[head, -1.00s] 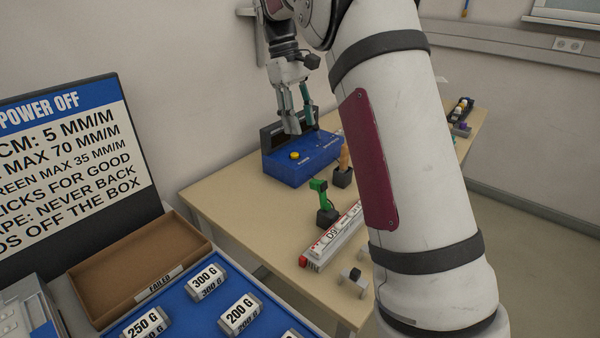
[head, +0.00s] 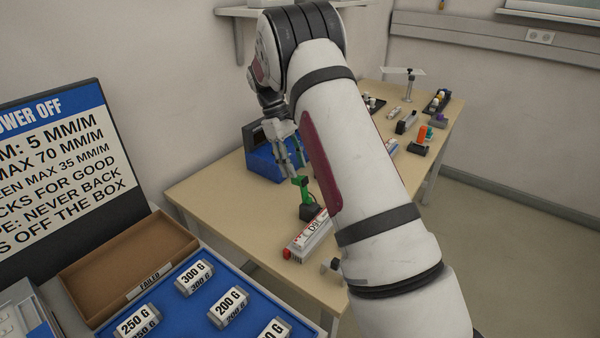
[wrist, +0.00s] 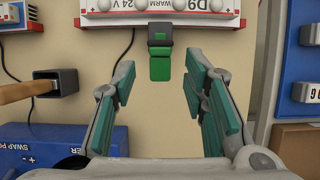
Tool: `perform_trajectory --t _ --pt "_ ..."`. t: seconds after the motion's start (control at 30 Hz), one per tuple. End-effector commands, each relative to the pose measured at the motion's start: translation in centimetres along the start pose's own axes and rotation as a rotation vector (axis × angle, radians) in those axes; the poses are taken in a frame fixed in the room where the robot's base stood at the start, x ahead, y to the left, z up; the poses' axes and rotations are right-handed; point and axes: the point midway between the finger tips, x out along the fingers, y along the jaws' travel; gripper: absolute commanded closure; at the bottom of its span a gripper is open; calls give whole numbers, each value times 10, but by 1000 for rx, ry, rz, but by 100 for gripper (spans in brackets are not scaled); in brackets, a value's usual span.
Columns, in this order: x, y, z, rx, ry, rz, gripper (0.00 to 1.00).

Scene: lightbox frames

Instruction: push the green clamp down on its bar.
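The green clamp (head: 304,190) stands upright on a small black base (head: 310,212) on the table. In the wrist view the clamp (wrist: 160,66) shows from above, ahead of the fingertips and roughly centred in the gap between them. Its bar cannot be told apart from the clamp in these views. My gripper (head: 293,160) is just behind and above the clamp in the head view, fingers pointing down. In the wrist view my gripper (wrist: 148,84) has its teal-padded fingers wide apart with nothing between them. I see no contact with the clamp.
A red-and-white labelled unit (head: 310,236) lies right in front of the clamp's base. A blue box (head: 268,163) stands behind my gripper. A wooden handle (wrist: 20,94) sits in a black holder (wrist: 60,80) to the left in the wrist view. Bare tabletop (head: 235,215) lies left of the clamp.

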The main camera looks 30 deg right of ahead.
Motion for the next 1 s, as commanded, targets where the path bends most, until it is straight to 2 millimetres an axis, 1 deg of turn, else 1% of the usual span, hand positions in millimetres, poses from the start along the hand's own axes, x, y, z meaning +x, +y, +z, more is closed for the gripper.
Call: perform_trajectory --t 0.03,0.1,0.23,0.4,0.63,0.67,0.7,0.77,0.8,0.83,1.0 --pt "8 -1 3 0 -4 -3 60" --pt "18 -1 2 0 -3 -2 60" --pt "30 0 1 0 -1 -1 60" --pt "37 0 0 0 0 -1 60" --pt "37 0 0 0 0 0 60" --pt "37 0 0 0 0 0 67" --pt "37 0 0 0 0 0 76" --pt "37 0 0 0 0 0 89" --pt "37 0 0 0 0 0 99" --pt "37 0 0 0 0 0 100" --pt "37 0 0 0 1 1 100"
